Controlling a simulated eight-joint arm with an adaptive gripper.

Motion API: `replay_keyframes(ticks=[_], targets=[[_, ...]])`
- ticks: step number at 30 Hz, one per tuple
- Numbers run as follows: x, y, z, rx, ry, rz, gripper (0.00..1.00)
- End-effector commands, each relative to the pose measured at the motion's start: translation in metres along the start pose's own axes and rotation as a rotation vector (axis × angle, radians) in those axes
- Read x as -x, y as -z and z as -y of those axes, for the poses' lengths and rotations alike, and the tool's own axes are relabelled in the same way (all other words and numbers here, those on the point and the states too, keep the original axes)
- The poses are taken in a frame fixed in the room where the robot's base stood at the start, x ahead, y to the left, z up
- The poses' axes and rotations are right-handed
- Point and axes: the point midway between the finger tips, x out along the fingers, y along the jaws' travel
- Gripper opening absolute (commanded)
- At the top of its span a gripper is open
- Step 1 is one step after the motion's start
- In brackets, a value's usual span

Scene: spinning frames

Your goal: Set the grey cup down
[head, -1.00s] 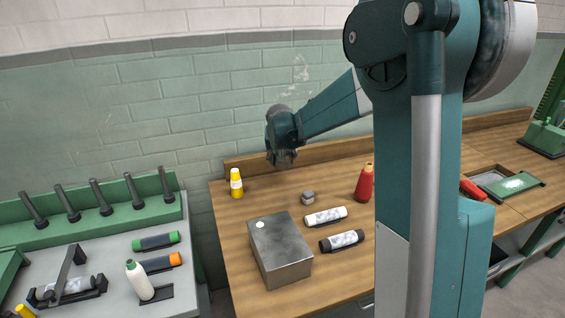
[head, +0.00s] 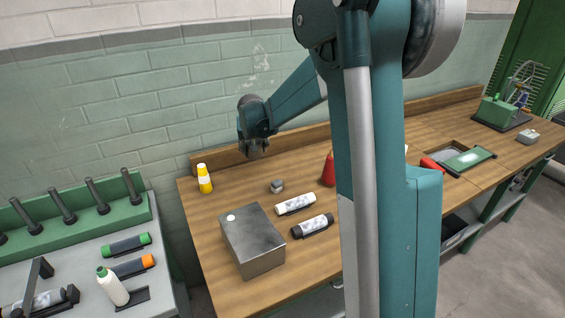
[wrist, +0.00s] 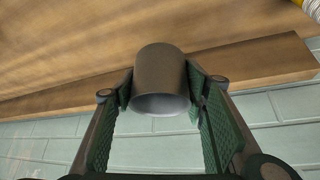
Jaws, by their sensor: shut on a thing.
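The grey cup (wrist: 160,68) is in the middle of the wrist view, between the two green-padded fingers, its rim facing the camera. My gripper (wrist: 160,88) is shut on its sides. In the head view my gripper (head: 254,150) hangs over the back of the wooden bench (head: 215,215), near the wall. The cup is hard to make out there against the dark gripper. It appears held above the bench top; the exact gap cannot be told.
My arm hides part of the bench.

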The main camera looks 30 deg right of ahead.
Motion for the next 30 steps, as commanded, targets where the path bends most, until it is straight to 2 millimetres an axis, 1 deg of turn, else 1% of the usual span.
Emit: replay_keyframes(ticks=[1, 5, 9, 15, 18, 21, 24, 30], targets=[[0.001, 0.006, -0.01, 0.003, 0.003, 0.002, 0.3], [-0.004, 0.015, -0.033, 0.023, 0.016, 0.006, 0.3], [-0.009, 0.026, -0.062, 0.05, 0.032, 0.007, 0.3], [-0.016, 0.038, -0.102, 0.087, 0.056, 0.003, 0.3], [-0.019, 0.042, -0.119, 0.101, 0.065, -0.001, 0.3], [-0.021, 0.045, -0.131, 0.113, 0.073, -0.004, 0.3], [-0.022, 0.046, -0.139, 0.122, 0.077, -0.007, 0.3], [-0.025, 0.046, -0.144, 0.128, 0.082, -0.009, 0.3]])
